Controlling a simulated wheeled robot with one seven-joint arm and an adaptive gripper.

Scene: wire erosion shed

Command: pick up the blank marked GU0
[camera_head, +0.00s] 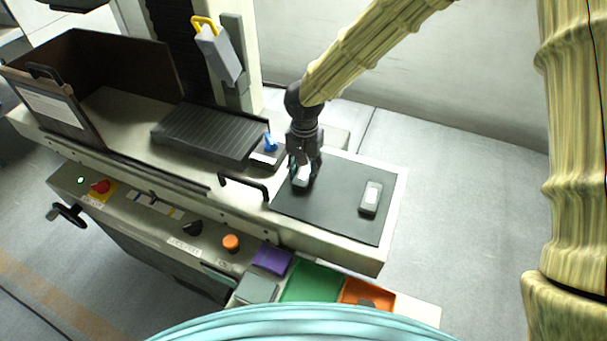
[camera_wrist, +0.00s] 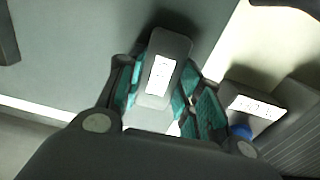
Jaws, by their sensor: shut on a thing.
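My gripper (camera_head: 303,167) is over the left part of the dark mat (camera_head: 330,208), pointing down. It is shut on a grey blank (camera_head: 301,180) with a pale top. In the wrist view, the held blank (camera_wrist: 174,46) sits between the teal finger pads of my gripper (camera_wrist: 160,88). Its white label carries small dark marks that I cannot read surely. I cannot tell whether it touches the mat. A second grey blank (camera_head: 371,198) with a white label lies on the right part of the mat, apart from my gripper. Its marking is too small to read.
A ribbed dark block (camera_head: 208,135) and a labelled holder with a blue knob (camera_head: 270,143) stand left of my gripper. A black handle (camera_head: 243,185) rises by the mat's left edge. Purple (camera_head: 272,261), green (camera_head: 311,281) and orange (camera_head: 366,294) trays lie in front.

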